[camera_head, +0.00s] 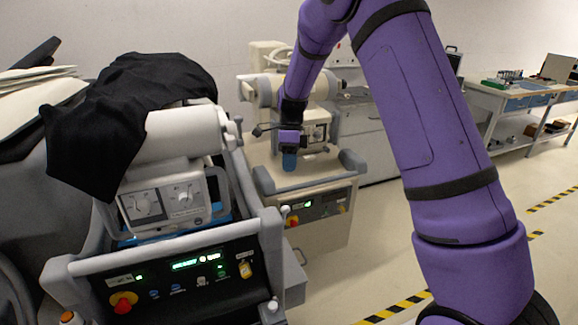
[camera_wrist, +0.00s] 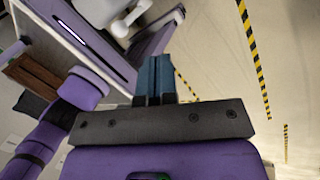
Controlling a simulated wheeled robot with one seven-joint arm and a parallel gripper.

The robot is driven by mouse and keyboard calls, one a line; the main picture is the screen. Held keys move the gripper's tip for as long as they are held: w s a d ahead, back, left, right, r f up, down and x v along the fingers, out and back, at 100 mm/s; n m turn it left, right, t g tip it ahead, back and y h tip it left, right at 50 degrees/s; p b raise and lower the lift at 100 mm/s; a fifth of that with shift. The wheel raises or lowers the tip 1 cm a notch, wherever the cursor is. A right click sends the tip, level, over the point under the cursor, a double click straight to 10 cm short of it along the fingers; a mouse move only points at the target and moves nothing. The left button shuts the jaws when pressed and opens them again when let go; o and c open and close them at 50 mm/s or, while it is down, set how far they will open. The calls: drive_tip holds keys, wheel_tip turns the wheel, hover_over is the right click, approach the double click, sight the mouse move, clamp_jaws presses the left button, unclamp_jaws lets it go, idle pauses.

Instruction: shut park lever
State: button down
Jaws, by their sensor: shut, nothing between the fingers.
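Two carts with control panels stand side by side, a near cart (camera_head: 160,241) at left and a far cart (camera_head: 325,183) behind it. I cannot tell for sure which part is the park lever. A small white knob (camera_head: 285,210) shows between the carts, and another white knob (camera_head: 272,305) sits at the near cart's lower right. My gripper (camera_head: 289,161) points down in front of the far cart's machine, above its top. Its blue fingers are together and empty; they also show in the wrist view (camera_wrist: 155,76).
A black cloth (camera_head: 130,120) covers part of the near cart's machine. A workbench (camera_head: 520,105) with tools stands at the back right. Yellow-black floor tape (camera_head: 395,308) marks open floor at right.

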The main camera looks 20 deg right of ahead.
sight(284, 215)
drive_tip(key=s+a+f, duration=0.3)
drive_tip(key=s+f, duration=0.3)
drive_tip(key=shift+f, duration=0.3)
drive_tip(key=shift+a, duration=0.1)
idle(0.3)
drive_tip(key=shift+s+t, duration=0.15)
drive_tip(key=shift+t, duration=0.15)
